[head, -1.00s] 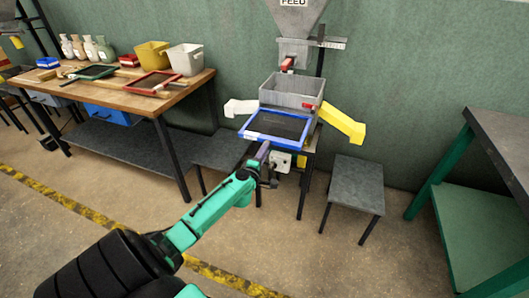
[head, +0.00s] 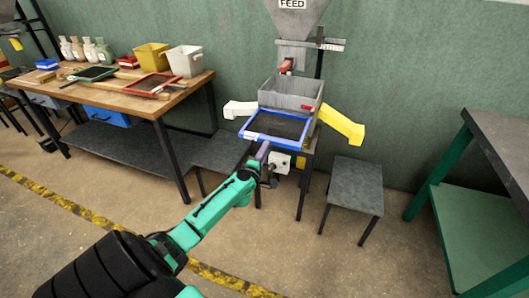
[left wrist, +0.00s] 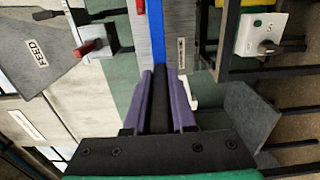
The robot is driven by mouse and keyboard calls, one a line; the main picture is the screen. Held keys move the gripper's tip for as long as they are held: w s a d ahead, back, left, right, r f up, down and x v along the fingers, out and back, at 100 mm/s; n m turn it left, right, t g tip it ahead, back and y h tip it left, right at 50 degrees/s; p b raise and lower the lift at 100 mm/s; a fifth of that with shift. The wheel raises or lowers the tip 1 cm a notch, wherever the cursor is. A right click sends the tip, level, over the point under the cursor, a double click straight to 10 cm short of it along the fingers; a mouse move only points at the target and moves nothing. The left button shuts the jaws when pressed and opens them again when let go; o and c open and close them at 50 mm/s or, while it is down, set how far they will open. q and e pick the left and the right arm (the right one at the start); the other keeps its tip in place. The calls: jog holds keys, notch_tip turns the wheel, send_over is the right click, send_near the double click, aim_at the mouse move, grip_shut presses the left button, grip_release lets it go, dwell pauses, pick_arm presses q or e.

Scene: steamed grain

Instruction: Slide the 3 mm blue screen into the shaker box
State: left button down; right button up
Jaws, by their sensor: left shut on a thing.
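The blue-framed screen (head: 246,124) with dark mesh lies roughly level at the front of the grey shaker box (head: 290,95). Its far edge is close to the box's lower front; I cannot tell whether any of it is inside. My left gripper (head: 263,151) is at the screen's near side, shut on its handle. In the left wrist view, the purple fingers (left wrist: 161,98) grip a dark bar in line with the blue frame (left wrist: 154,35). The box's grey walls stand on both sides of that blue strip. My right gripper is not in view.
A yellow chute (head: 342,125) sticks out right of the box and a white chute (head: 240,109) left. The feed hopper (head: 296,15) hangs above. A control box (head: 280,162) sits below the screen. A red-framed screen (head: 155,84) lies on the wooden bench (head: 190,88).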

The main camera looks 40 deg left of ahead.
aim_at(274, 136)
pick_arm(q)
jog(key=shift+b+x, duration=0.3)
jog(key=shift+x, duration=0.95)
jog(key=shift+r, duration=0.1)
jog(key=shift+b+x, duration=0.65)
jog(key=shift+x, duration=0.85)
jog(key=shift+b+x, duration=1.95)
jog(key=shift+x, duration=0.55)
